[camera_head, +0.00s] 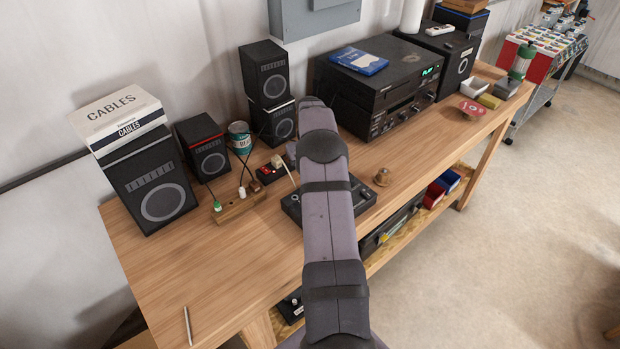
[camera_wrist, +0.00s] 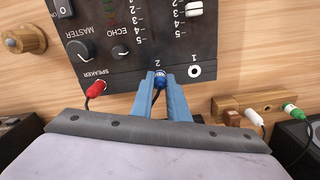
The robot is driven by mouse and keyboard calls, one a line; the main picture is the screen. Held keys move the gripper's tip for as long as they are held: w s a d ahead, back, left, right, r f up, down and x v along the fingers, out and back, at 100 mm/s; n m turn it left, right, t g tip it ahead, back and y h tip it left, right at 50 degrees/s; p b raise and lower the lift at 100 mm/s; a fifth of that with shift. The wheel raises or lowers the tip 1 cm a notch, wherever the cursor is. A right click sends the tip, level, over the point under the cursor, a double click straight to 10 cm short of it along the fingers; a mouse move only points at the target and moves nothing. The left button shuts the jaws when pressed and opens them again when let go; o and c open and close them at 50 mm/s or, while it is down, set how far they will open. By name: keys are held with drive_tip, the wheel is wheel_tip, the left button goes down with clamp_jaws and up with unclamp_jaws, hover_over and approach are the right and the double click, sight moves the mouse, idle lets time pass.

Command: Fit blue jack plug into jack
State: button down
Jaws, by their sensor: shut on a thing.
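In the wrist view my gripper (camera_wrist: 160,85) has two blue fingers shut on the blue jack plug (camera_wrist: 159,79). The plug is at the edge of the black mixer panel (camera_wrist: 120,70), just below the upside-down label "2". The plug and fingers cover the spot under that label, so I cannot tell how deep the plug sits or whether it touches the panel. To its right an open jack (camera_wrist: 195,71) with a white ring sits under label "1". In the head view the mixer (camera_head: 364,195) is partly hidden by my arm, and the plug is hidden.
A red plug (camera_wrist: 95,88) sits at the SPEAKER label, left of my fingers. A wooden block (camera_wrist: 262,103) on the right holds white and green plugs. Speakers (camera_head: 150,185) and a black stereo unit (camera_head: 375,85) stand along the wall. The bench front left is mostly clear.

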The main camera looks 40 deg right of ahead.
drive_tip(key=c, duration=1.6)
unclamp_jaws()
drive_tip(key=shift+c, duration=0.2)
drive_tip(key=shift+r+b, duration=1.7)
drive_tip(key=shift+r, duration=1.9)
